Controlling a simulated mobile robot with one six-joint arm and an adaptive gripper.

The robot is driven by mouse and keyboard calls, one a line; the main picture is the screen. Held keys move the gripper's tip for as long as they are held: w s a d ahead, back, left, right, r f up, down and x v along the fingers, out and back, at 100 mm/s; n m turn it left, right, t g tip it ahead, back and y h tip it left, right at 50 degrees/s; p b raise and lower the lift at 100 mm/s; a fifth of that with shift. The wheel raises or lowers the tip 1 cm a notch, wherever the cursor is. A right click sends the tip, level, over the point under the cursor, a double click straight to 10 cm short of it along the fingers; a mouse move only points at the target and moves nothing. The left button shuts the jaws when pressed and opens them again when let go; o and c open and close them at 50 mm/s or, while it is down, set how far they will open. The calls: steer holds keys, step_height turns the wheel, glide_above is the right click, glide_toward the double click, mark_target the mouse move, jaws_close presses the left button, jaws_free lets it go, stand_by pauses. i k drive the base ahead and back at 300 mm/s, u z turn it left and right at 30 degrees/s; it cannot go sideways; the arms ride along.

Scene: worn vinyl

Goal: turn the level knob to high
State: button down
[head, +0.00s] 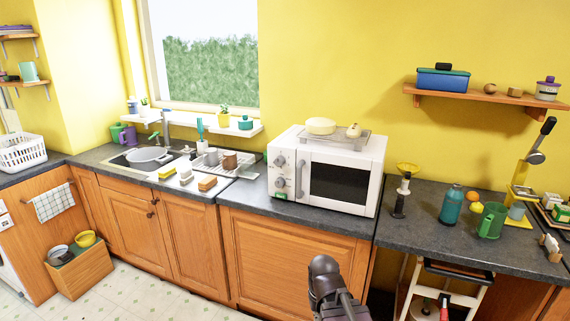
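The white microwave (328,170) stands on the grey counter, with its dark door window facing me. Its left front panel carries an upper grey knob (281,160) and a lower grey knob (280,182). The labels and pointer marks are too small to read, so I cannot tell which is the level knob or where either points. A vertical grey handle (299,178) stands just right of the knobs. A dark jointed part of my arm shows at the bottom centre, below and apart from the microwave. I cannot make out my gripper's fingers.
A rack (350,138) with rounded items sits on top of the microwave. The counter strip before the microwave is clear.

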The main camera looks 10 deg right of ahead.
mark_target(280, 182)
steer(key=k, duration=1.3)
steer(key=z, duration=0.25)
steer(key=i, duration=1.85)
steer(key=u, duration=0.45)
